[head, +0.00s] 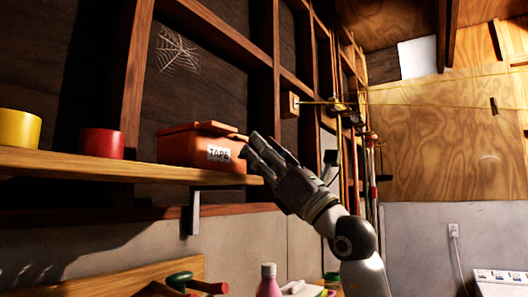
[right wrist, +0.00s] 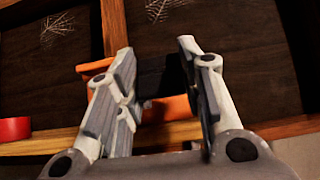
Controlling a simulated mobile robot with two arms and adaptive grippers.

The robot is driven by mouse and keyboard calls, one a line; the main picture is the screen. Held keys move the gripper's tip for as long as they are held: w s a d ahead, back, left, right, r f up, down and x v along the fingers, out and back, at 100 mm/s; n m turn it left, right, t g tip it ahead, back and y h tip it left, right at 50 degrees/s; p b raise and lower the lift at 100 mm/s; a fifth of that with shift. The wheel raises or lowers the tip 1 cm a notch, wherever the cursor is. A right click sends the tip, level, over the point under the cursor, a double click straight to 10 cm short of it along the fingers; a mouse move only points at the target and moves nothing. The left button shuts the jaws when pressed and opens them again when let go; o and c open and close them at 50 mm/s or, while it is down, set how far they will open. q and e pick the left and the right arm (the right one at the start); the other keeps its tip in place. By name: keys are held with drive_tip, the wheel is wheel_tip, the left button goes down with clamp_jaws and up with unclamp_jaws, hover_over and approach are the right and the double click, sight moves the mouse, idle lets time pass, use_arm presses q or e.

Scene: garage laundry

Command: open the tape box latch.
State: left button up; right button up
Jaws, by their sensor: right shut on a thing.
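The orange tape box (head: 185,149) with a white "TAPE" label stands on a wooden shelf (head: 100,170). Its lid (head: 205,129) looks uneven at the right, but I cannot tell whether it is raised. My right gripper (head: 254,150) is at the box's right end, shut on part of the box. In the right wrist view the fingers of the right gripper (right wrist: 160,85) stand apart, with a dark area and the orange box (right wrist: 170,108) between and beyond them. The latch is not clearly visible; the fingers partly cover that end. My left gripper is not in view.
A red roll (head: 102,143) and a yellow roll (head: 20,128) stand on the shelf left of the box. A metal bracket (head: 193,212) supports the shelf. Wall studs rise behind. A pink bottle (head: 269,280) and other items are below. Yellow clamps (head: 345,105) hang behind my right arm.

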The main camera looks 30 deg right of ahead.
drive_tip(key=shift+r+g+h+p, duration=0.6)
drive_tip(key=shift+r+g+p, duration=0.2)
drive_tip(key=shift+p, duration=0.3)
drive_tip(key=shift+f, duration=0.15)
drive_tip(key=shift+w+g, duration=0.1)
drive_tip(key=shift+g, duration=0.2)
drive_tip(key=o, duration=1)
drive_tip(key=shift+f, duration=0.1)
